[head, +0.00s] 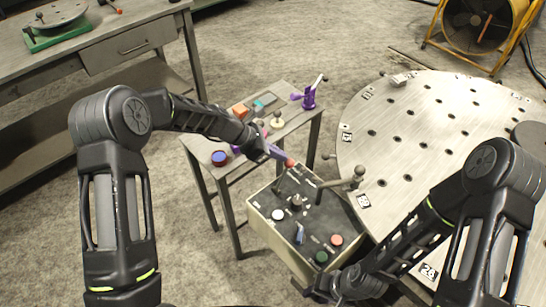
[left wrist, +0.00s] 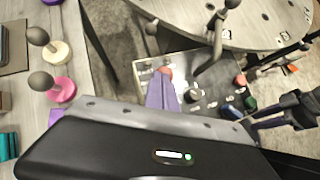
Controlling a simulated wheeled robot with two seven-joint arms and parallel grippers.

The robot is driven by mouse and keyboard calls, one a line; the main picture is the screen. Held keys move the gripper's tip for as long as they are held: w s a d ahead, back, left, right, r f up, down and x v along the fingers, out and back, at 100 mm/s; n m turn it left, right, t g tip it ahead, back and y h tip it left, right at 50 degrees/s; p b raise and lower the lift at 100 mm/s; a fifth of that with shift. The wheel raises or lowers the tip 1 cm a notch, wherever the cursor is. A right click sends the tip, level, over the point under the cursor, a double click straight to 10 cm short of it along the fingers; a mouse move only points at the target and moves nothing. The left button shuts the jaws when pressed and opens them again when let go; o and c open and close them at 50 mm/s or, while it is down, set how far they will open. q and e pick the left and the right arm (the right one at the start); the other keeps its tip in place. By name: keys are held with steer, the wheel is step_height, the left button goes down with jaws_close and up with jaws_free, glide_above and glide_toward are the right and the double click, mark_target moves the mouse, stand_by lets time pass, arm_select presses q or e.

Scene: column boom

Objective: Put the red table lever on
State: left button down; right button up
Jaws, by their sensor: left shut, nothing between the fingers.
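A red ball knob (head: 290,163) shows at the far edge of a control box (head: 273,235); it also shows in the left wrist view (left wrist: 165,72). I take it as the red lever's knob; its shaft is mostly hidden, so I cannot tell its position. My left gripper (head: 284,160) is shut and empty, its purple fingers close to the knob. In the left wrist view the fingers (left wrist: 162,92) end right at the knob; I cannot tell whether they touch. My right gripper (head: 312,290) is low, near the box's front edge; its fingers are unclear.
A round perforated table (head: 440,130) stands right. A small side table (head: 290,122) behind holds blocks and a purple holder (head: 309,98).

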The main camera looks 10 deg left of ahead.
arm_select(q)
steer(key=shift+w+d+f, duration=0.1)
steer(key=shift+w+d, duration=0.25)
arm_select(e)
steer(key=shift+w+d, duration=0.1)
steer(key=shift+w, duration=0.1)
arm_select(q)
steer(key=shift+d, duration=0.1)
